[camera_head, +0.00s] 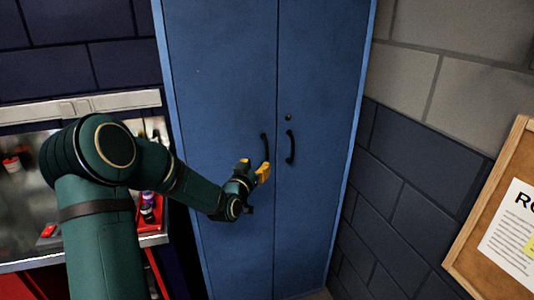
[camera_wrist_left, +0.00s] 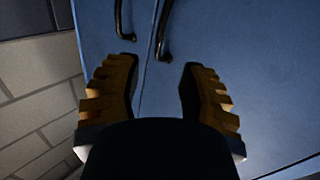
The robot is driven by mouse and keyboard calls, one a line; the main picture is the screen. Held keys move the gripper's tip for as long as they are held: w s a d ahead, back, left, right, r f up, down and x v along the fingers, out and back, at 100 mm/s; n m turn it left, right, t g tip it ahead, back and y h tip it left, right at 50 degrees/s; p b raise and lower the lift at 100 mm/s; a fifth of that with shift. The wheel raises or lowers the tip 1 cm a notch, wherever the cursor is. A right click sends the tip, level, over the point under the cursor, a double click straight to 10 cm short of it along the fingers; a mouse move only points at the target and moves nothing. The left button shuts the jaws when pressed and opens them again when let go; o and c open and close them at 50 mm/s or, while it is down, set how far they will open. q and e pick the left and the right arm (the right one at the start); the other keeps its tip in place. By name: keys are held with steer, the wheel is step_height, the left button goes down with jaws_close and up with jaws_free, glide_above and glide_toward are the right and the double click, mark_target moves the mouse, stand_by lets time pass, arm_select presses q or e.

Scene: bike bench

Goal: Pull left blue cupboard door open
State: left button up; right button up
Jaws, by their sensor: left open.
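The blue cupboard (camera_head: 225,60) has two tall doors, both shut, with a thin seam between them. The left door (camera_head: 220,110) has a black bar handle (camera_head: 265,147) near the seam. My left gripper (camera_head: 254,168), with yellow fingers, is open and empty just below and left of that handle. In the left wrist view the open fingers (camera_wrist_left: 158,65) stand apart in front of the doors. The view looks turned over, so the left door's handle (camera_wrist_left: 163,30) seems the right one of two. No contact shows. My right gripper is not in view.
The right door (camera_head: 320,90) has a matching handle (camera_head: 290,147) and a small lock (camera_head: 289,117). A brick wall (camera_head: 420,170) with a cork board (camera_head: 500,220) stands at the right. A red bench unit (camera_head: 150,240) holds small items at the left.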

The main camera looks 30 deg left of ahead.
mark_target(267, 154)
arm_select(q)
steer(key=w, duration=0.3)
steer(key=w+a, duration=0.1)
steer(key=w, duration=0.5)
steer(key=shift+w+a, duration=0.15)
steer(key=shift+a, duration=0.2)
jaws_close()
